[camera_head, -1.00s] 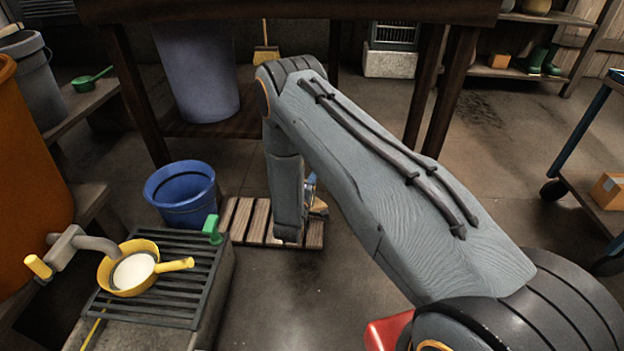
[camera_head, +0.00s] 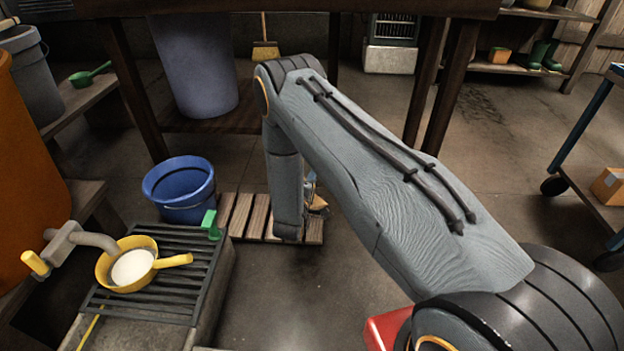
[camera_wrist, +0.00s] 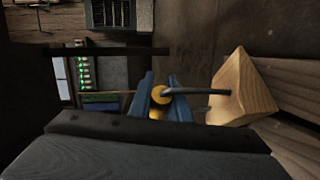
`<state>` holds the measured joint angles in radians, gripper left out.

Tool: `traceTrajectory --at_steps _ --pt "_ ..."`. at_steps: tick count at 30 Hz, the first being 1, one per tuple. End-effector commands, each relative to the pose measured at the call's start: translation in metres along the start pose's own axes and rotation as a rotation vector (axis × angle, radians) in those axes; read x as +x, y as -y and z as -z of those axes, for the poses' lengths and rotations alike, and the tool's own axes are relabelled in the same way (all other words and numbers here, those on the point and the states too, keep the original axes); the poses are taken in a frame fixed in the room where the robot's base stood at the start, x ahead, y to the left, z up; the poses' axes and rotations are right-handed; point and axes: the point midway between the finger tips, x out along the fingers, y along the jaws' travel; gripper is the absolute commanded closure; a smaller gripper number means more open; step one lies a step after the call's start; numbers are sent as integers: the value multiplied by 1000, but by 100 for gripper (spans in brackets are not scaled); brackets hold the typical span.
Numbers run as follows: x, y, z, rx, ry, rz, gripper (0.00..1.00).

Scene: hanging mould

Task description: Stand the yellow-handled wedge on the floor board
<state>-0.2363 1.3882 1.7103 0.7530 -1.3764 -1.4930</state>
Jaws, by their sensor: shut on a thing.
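The wooden wedge (camera_wrist: 243,92) is pale, with a dark rod running from it to a yellow handle knob (camera_wrist: 159,95). My gripper (camera_wrist: 160,98) has blue fingers shut on the yellow handle in the wrist view. The wedge lies just beyond the fingers, close to the slats of the floor board (camera_wrist: 290,78). I cannot tell whether they touch. In the head view the floor board (camera_head: 241,213) lies on the floor, and a bit of the wedge (camera_head: 318,203) shows over its right end. My arm hides most of the gripper there.
A blue bucket (camera_head: 180,190) stands left of the board. A grate (camera_head: 150,310) with a yellow pan (camera_head: 130,262) is in front of it. A dark table (camera_head: 290,8) stands above and behind. A blue-framed cart (camera_head: 590,190) is at right. Floor right of the board is clear.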

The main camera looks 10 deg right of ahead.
Motion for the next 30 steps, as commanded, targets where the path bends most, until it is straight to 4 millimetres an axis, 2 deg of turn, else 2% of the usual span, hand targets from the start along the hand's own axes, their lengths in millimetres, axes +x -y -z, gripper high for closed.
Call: traceTrajectory --at_steps 6,7,10,11,20,23,30 --pt "1 4 0 0 0 -1 100" --pt "1 4 0 1 0 -1 80" --pt "1 3 0 0 0 -1 63" --pt "1 4 0 0 0 -1 62" --pt "-2 4 0 -1 0 1 62" --pt "-11 3 0 -2 0 1 62" --pt "-50 2 0 -2 -2 2 62"
